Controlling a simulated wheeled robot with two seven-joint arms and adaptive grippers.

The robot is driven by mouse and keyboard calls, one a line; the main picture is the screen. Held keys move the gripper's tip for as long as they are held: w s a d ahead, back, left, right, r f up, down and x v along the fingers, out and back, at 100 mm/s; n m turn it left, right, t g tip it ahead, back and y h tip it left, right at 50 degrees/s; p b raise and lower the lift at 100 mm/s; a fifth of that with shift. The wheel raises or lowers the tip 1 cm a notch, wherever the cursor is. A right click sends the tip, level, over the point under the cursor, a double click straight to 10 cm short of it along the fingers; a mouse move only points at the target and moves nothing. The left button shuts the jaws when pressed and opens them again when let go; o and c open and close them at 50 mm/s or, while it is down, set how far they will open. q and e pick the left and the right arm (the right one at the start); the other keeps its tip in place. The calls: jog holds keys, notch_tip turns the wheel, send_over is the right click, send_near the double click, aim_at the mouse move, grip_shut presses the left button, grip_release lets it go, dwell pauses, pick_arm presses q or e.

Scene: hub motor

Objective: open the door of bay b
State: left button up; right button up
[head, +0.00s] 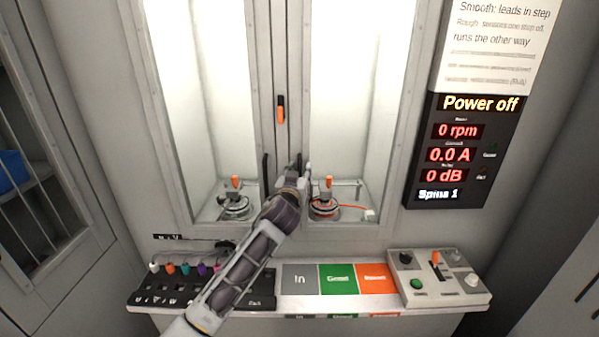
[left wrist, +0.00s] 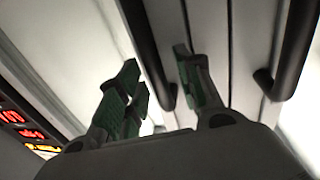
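The lit cabinet has two glazed bays side by side, the left bay (head: 205,100) and the right bay (head: 345,100). Both doors look shut; I cannot read which one is b. A dark upright handle (head: 266,167) stands on the left door's inner edge. The right door's handle is mostly hidden behind my left gripper (head: 300,172). In the left wrist view, my left gripper (left wrist: 160,82) is open with green pads. The right door's dark handle (left wrist: 148,45) runs between and beyond the fingers; I cannot tell whether they touch. The left door's handle (left wrist: 293,50) is outside them. My right gripper is not in view.
An orange and black piece (head: 281,110) sits on the centre post. Hub motors (head: 236,206) stand inside both bays. Below is a shelf with coloured plugs, a grey, green and orange tray strip (head: 338,279) and a control box (head: 438,280). A display (head: 465,150) reads "Power off".

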pick_arm(q)
jog(key=shift+w, duration=0.1)
jog(key=shift+c, duration=0.2)
grip_shut()
jog(key=shift+d+f, duration=0.1)
dwell(0.4)
